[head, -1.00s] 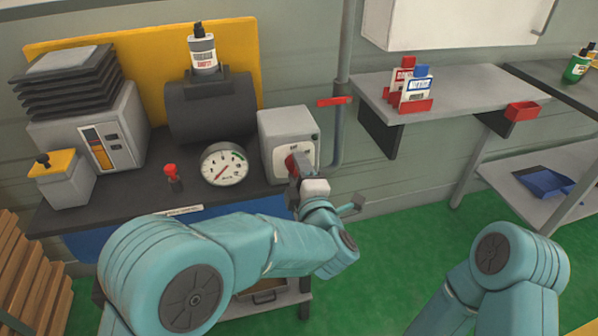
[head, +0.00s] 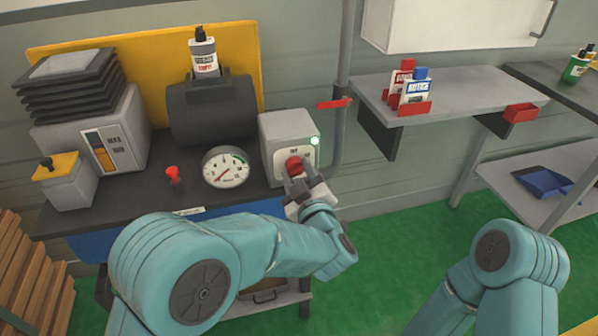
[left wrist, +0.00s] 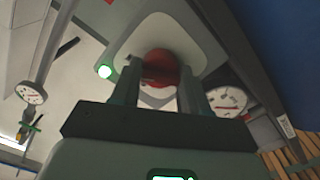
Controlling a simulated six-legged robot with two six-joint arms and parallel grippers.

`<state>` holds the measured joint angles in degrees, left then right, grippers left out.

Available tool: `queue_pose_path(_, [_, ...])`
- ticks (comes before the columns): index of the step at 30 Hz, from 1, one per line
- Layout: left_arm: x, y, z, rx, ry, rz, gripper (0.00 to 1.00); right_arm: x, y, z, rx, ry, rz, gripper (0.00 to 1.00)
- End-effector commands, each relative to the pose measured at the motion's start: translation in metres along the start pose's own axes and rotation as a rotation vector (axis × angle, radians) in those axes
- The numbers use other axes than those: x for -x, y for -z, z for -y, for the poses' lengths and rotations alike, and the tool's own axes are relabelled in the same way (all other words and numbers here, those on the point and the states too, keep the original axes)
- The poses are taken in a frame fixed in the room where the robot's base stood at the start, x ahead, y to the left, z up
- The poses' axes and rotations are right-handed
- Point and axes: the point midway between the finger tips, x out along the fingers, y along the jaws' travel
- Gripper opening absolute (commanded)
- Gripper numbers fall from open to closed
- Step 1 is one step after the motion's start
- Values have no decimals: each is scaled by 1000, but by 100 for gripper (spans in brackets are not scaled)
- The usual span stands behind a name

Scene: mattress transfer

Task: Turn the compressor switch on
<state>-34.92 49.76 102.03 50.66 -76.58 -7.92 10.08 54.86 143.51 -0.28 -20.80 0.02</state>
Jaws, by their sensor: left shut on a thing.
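The compressor switch is a red knob (head: 293,163) on a pale plate on the front of a grey box (head: 284,128). A small lamp (head: 314,141) on the box's front glows green. It also glows in the left wrist view (left wrist: 104,72). My left gripper (head: 297,176) is at the box front, shut on the red knob. In the left wrist view the knob (left wrist: 160,66) sits between the two fingers, which partly hide it. My right arm shows at the lower right, but its gripper is out of view.
A pressure gauge (head: 226,168) and a small red-topped valve (head: 173,175) stand on the dark bench left of the box. A dark tank (head: 208,108) is behind them. A red lever (head: 334,103) and a pipe are to the right. Green floor lies open below.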

Motion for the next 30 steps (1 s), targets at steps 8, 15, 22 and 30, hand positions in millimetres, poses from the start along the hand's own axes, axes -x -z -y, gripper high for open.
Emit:
queue_pose_path(8, [-1, 3, -1, -60, -1, -6, 14, 3, 0, 1, 0, 0, 0, 55])
queue_pose_path(15, [-1, 3, -1, -68, -2, -7, 14, 3, 0, 1, 0, 0, 0, 55])
queue_pose_path(22, [-1, 3, -1, -67, -1, -8, 54, 3, 0, 1, 0, 0, 0, 55])
queue_pose_path(30, [-1, 2, -1, -68, -1, -4, 70, 3, 0, 1, 0, 0, 0, 55])
